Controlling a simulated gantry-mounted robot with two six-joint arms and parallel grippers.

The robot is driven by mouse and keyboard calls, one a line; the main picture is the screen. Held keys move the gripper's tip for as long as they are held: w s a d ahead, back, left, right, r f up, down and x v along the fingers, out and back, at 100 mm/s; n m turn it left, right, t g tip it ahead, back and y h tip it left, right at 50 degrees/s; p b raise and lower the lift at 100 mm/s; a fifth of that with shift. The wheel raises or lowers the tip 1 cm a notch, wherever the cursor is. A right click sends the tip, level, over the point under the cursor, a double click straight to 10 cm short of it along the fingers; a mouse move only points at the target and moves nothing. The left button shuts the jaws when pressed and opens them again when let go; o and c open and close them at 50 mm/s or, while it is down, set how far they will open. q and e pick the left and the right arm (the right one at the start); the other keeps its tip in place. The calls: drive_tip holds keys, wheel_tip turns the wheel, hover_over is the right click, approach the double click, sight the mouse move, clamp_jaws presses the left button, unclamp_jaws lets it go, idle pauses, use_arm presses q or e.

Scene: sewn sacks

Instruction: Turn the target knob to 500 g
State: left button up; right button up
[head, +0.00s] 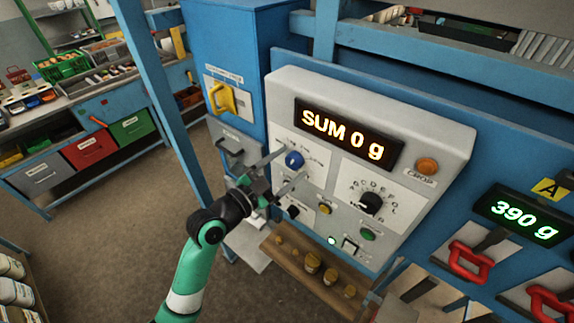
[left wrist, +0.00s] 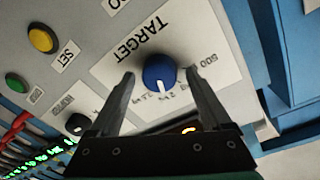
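The blue target knob (head: 294,160) is on the light grey panel, left below the orange "SUM 0 g" display (head: 348,134). In the left wrist view the knob (left wrist: 159,74) sits below the word TARGET. Its white pointer mark faces down in that picture, towards small handwritten marks. My left gripper (head: 290,163) is open, with one finger on each side of the knob. Gaps show between fingers and knob in the left wrist view (left wrist: 160,76). My right gripper is not in view.
A black lettered dial (head: 371,202), a yellow button (head: 325,209), a green button (head: 368,235) and a small black knob (head: 292,211) are nearby on the panel. A wooden block with brass weights (head: 312,263) stands below. A green "390 g" display (head: 520,218) is at right.

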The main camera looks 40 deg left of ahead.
use_arm(q)
clamp_jaws()
drive_tip(key=shift+n, duration=0.4)
drive_tip(key=n, duration=0.3)
drive_tip(key=shift+n, duration=0.4)
drive_tip(key=n+p, duration=0.1)
drive_tip(key=n, duration=0.2)
drive_tip(key=shift+n+t+y, duration=0.3)
drive_tip(key=shift+n, duration=0.1)
drive_tip(key=n+p, duration=0.1)
drive_tip(key=n, duration=0.2)
drive_tip(key=shift+n, duration=0.4)
drive_tip(key=n+p, duration=0.2)
drive_tip(key=n, duration=0.2)
drive_tip(key=shift+y+p, duration=0.3)
drive_tip(key=shift+f+n, duration=0.1)
drive_tip(key=shift+n, duration=0.3)
